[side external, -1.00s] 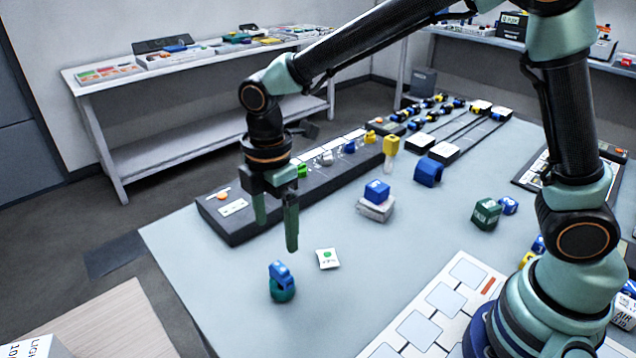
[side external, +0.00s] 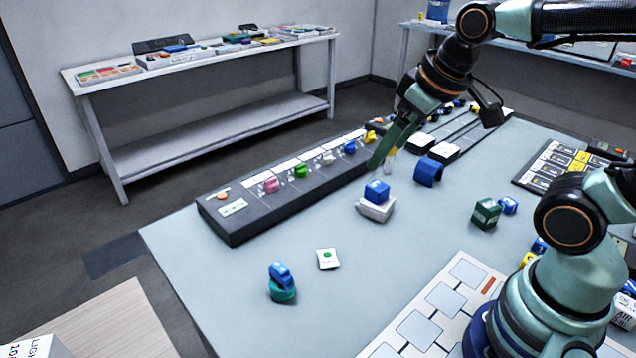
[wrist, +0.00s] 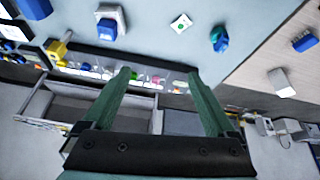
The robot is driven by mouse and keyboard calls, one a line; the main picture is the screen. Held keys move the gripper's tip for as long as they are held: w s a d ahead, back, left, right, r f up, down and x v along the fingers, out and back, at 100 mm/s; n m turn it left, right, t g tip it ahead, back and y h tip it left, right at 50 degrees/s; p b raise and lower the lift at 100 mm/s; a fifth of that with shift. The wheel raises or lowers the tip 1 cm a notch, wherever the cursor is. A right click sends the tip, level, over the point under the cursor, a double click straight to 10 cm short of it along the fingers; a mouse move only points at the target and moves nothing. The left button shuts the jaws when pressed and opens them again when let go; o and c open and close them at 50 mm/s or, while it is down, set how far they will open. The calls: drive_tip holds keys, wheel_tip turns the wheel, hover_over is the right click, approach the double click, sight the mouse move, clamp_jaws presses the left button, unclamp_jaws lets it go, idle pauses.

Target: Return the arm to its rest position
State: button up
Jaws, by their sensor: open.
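My gripper (side external: 388,150) is tilted in the air, in line with the yellow-and-clear vial and the far end of the dark rack in the side external view. In the wrist view, the two green fingers of my gripper (wrist: 165,90) stand well apart with nothing held between them. The fingers overlap the view of the rack and the low shelf bench beyond it.
A dark rack (side external: 240,230) with coloured pieces runs along the table (side external: 240,290). A blue block on a white base (side external: 376,208), a blue arch (side external: 429,172), a green block (side external: 486,213), a white packet (side external: 327,258) and a blue-and-teal piece (side external: 282,283) stand on it.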

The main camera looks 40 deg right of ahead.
drive_tip(key=shift+s+d+m, duration=0.5)
drive_tip(key=shift+d+m, duration=0.1)
drive_tip(key=shift+m, duration=0.2)
